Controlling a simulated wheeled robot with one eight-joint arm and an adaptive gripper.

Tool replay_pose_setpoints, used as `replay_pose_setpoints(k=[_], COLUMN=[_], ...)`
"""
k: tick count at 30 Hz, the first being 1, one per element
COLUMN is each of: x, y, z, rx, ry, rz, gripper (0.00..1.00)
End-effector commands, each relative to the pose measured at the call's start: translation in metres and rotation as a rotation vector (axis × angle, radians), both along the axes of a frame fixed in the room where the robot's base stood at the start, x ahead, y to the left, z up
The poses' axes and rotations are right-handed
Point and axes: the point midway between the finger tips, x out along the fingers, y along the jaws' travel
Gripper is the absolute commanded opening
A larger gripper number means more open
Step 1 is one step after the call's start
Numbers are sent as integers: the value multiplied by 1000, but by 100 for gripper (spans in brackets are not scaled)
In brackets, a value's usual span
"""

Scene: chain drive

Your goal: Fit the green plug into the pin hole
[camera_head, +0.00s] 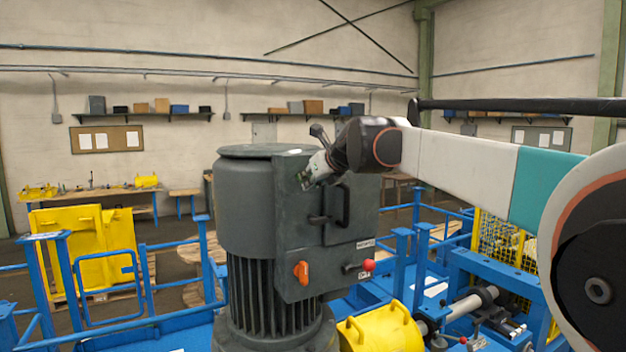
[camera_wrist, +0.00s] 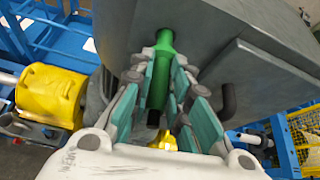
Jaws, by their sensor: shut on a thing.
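The green plug (camera_wrist: 160,72) is held between the teal-padded fingers of my gripper (camera_wrist: 160,64) in the wrist view. Its wider green end points away from the wrist, and its black end (camera_wrist: 154,117) points back toward it. In the head view my gripper (camera_head: 314,173) is in front of the upper part of the grey box on the large grey motor (camera_head: 246,190). I cannot make out the plug in the head view. The grey housing (camera_wrist: 205,28) fills the upper part of the wrist view. I cannot pick out the pin hole in either view.
The box carries a dark handle (camera_head: 345,206), an orange switch (camera_head: 301,271) and a red knob (camera_head: 368,265). A yellow drum (camera_head: 385,330) and blue railings (camera_head: 140,285) stand around the motor. The space above the motor is free.

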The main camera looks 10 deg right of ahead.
Motion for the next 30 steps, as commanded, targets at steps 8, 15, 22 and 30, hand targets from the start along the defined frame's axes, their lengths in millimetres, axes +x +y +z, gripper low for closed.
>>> replay_pose_setpoints(k=[8,15,22,30], x=[6,12,16,22], y=[2,3,5,6], z=[0,0,0,0], rx=[0,0,-1,-1], ry=[0,0,0,0], rz=[0,0,0,0], gripper=[0,0,0,0])
